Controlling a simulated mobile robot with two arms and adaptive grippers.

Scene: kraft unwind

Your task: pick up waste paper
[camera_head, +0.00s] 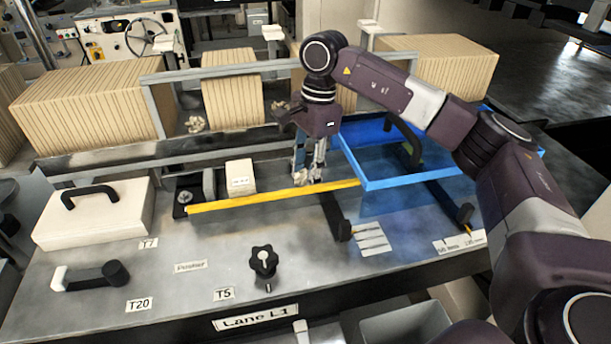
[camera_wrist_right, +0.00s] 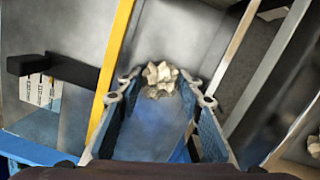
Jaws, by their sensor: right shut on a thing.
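My right gripper (camera_head: 309,176) points down just behind the yellow bar, near the middle of the lane table. In the right wrist view its two fingers (camera_wrist_right: 160,95) are shut on a crumpled piece of pale waste paper (camera_wrist_right: 160,78) at the fingertips. In the head view the fingers mostly hide that piece. Another crumpled piece of waste paper (camera_head: 195,124) lies farther back by the left rail post, and one more (camera_head: 279,104) lies by the paper stacks. A crumpled piece also shows at the right edge of the wrist view (camera_wrist_right: 314,147). My left gripper is not in view.
A yellow bar (camera_head: 270,197) runs across the table in front of the gripper. A blue frame (camera_head: 400,180) stands right of it. A small pale box (camera_head: 240,177) is to the left. Grey rails (camera_head: 110,158) and striped stacks (camera_head: 90,105) lie behind. A black knob (camera_head: 264,262) stands in front.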

